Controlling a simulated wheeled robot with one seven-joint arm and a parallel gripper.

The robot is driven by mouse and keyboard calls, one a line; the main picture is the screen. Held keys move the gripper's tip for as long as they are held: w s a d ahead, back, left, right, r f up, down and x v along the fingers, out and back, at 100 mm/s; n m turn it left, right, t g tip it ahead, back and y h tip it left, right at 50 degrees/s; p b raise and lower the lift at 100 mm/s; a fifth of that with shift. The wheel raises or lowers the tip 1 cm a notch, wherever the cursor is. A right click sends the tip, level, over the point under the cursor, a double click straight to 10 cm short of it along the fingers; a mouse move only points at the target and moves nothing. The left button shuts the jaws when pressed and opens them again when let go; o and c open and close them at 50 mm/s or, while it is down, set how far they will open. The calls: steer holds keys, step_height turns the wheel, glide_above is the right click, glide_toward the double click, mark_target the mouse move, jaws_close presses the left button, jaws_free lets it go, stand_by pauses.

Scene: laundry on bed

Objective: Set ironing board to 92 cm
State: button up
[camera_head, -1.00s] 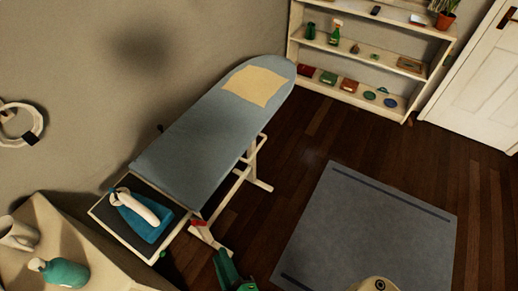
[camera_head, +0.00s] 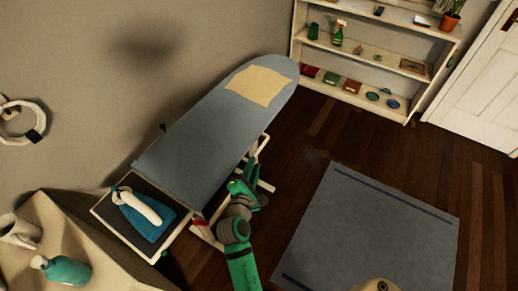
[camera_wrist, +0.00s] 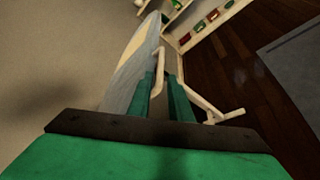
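The ironing board (camera_head: 205,140) has a blue-grey cover and stands on white legs (camera_head: 266,186), with a folded yellow cloth (camera_head: 258,85) on its far end. A blue and white iron (camera_head: 145,212) rests on the dark near end. My gripper (camera_head: 256,160) is beside the board's right edge, near the leg frame. In the wrist view its two green fingers (camera_wrist: 163,88) are apart, with a white frame bar just beyond; contact cannot be told. I see no height reading.
A shelf (camera_head: 345,93) with bottles and several small items stands at the back, beside a white door (camera_head: 485,90). A cabinet (camera_head: 75,245) with a mug and teal bottle is near left.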

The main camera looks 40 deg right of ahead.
mark_target(260, 148)
steer(key=x, duration=1)
steer(key=shift+d+f, duration=0.1)
steer(key=shift+d, duration=0.05)
steer(key=shift+c, duration=0.4)
jaws_close()
